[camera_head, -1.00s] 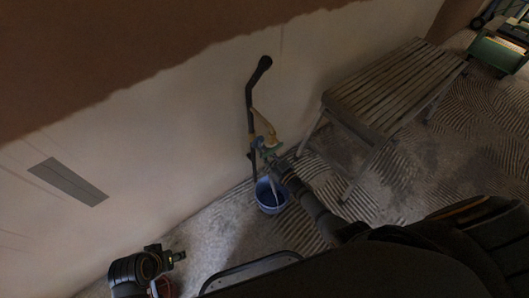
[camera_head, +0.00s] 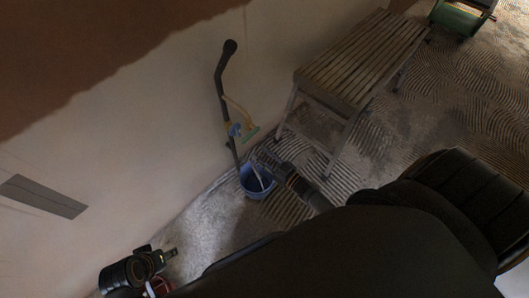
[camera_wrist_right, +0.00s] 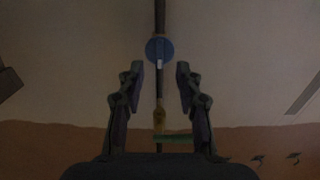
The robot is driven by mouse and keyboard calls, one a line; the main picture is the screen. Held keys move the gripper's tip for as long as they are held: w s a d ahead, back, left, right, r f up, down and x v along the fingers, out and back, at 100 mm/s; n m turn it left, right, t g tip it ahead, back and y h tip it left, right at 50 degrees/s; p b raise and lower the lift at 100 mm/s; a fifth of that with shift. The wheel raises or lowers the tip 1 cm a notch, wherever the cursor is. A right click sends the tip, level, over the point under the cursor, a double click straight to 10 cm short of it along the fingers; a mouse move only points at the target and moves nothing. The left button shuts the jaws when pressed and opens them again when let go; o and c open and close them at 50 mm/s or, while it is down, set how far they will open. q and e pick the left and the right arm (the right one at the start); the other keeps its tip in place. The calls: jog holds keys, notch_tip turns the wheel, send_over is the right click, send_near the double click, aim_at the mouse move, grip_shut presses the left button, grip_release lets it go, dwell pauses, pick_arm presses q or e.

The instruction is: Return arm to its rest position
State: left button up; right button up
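My right gripper (camera_head: 262,158) is open and empty in the head view, above the blue bucket (camera_head: 251,190). In the right wrist view its two fingers (camera_wrist_right: 160,85) stand apart. Between and beyond them show a dark pole (camera_wrist_right: 160,18), a blue disc (camera_wrist_right: 159,49) and a green strip (camera_wrist_right: 174,137), none clasped. In the head view the dark pole (camera_head: 221,85) stands upright by the wall with blue, yellow and green parts. My left gripper (camera_head: 169,254) is low at the left; its finger opening is too small to tell.
A slatted wooden bench (camera_head: 362,62) stands right of the bucket. A green object (camera_head: 462,14) is at the top right. The wall (camera_head: 130,150) bears a grey plate (camera_head: 43,196) at the left. The ridged floor (camera_head: 440,110) right of the bench is open.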

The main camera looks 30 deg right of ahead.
jog(key=shift+s+d, duration=0.25)
jog(key=shift+s, duration=0.4)
